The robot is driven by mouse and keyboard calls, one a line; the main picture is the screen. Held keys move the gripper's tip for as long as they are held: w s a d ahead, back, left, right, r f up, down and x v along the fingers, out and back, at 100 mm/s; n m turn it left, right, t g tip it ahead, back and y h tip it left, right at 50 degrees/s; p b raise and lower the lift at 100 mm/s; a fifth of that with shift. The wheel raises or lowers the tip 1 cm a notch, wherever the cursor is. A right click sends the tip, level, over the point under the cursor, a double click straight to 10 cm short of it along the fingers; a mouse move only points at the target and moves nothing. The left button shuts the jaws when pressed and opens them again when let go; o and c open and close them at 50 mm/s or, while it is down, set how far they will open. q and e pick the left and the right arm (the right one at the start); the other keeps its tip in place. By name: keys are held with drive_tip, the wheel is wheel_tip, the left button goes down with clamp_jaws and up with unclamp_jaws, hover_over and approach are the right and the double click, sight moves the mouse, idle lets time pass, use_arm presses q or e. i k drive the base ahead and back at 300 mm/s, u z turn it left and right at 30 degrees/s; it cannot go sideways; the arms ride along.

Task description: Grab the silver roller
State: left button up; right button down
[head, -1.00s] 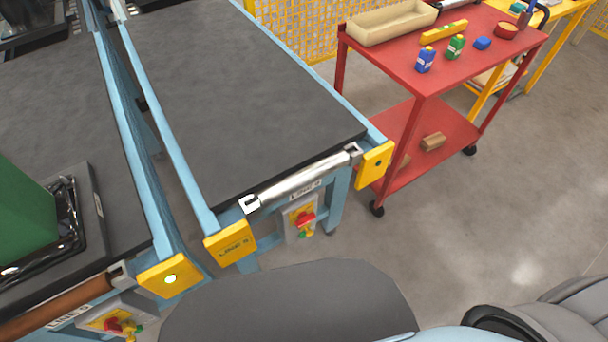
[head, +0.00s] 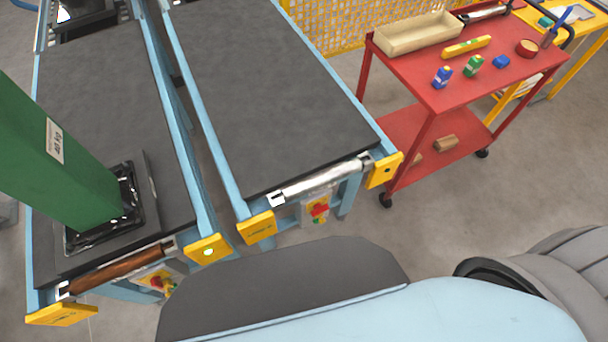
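A silver roller (head: 322,182) lies across the near end of the right-hand conveyor (head: 275,95), between two yellow end plates. Its ends sit in light brackets, and it tilts up to the right in the picture. Neither of my grippers is in view.
A brown roller (head: 118,270) sits at the near end of the left conveyor (head: 90,85), with a green block (head: 65,165) on a black base behind it. A red cart (head: 435,85) stands right, carrying a beige tray (head: 418,34) and small items. Floor right is clear.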

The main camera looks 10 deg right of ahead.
sight(301, 189)
drive_tip(key=u, duration=2.55)
drive_tip(key=k, duration=1.85)
drive_tip(key=z, duration=2.8)
